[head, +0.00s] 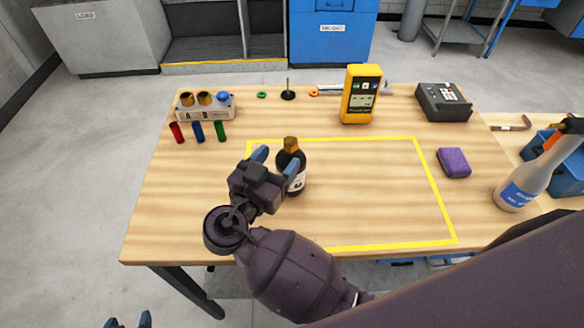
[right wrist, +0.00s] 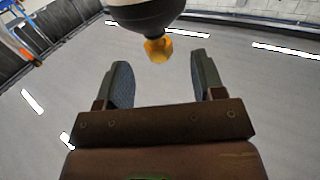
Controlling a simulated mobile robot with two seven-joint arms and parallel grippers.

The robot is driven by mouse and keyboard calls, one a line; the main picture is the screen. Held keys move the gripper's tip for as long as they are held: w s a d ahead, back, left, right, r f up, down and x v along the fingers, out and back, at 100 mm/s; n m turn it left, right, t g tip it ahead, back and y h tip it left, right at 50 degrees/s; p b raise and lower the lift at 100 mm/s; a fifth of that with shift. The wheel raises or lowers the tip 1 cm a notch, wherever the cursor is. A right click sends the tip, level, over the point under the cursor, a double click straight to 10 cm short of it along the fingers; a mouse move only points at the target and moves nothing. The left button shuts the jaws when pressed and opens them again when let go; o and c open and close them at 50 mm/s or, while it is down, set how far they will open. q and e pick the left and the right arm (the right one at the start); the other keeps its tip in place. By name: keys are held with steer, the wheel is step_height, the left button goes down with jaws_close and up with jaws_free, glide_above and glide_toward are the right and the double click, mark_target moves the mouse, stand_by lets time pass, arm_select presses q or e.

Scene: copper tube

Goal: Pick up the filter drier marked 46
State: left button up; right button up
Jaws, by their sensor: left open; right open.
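The filter drier (head: 296,183) is a dark upright cylinder with a brass-coloured top and a white label. It stands on the table inside the yellow outline; I cannot read its number. My right gripper (head: 275,157) is open in front of it, its blue fingertips at the drier's left and front, partly covering it. In the right wrist view, the dark drier body (right wrist: 146,12) and its brass end (right wrist: 158,49) show at the top, ahead of the open fingers (right wrist: 163,75). I cannot tell whether they touch. My left gripper (head: 129,323) is open and empty, low at the bottom left, off the table.
A yellow meter (head: 360,95) and a dark grey device (head: 444,101) stand at the back. A purple sponge (head: 454,162) and a white bottle (head: 526,183) are on the right. A fitting block (head: 206,113) and small coloured cylinders (head: 198,132) are at back left. The table's front left is clear.

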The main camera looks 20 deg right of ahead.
mark_target(287, 150)
steer(key=shift+x, duration=0.85)
steer(key=shift+w+d+r, duration=0.1)
steer(key=shift+w+d, duration=0.2)
steer(key=shift+d, duration=0.15)
steer(key=p+x, duration=0.1)
steer(key=x, duration=0.2)
steer(key=shift+w+d, duration=0.1)
steer(key=shift+d, duration=0.05)
steer(key=shift+w+d, duration=0.3)
steer(key=shift+d, duration=0.05)
arm_select(q)
steer(key=shift+w+d+r, duration=0.1)
steer(key=shift+w+r, duration=0.1)
steer(key=shift+r, duration=0.35)
steer(key=shift+w+r, duration=0.15)
steer(key=shift+r, duration=0.35)
arm_select(e)
jaws_close()
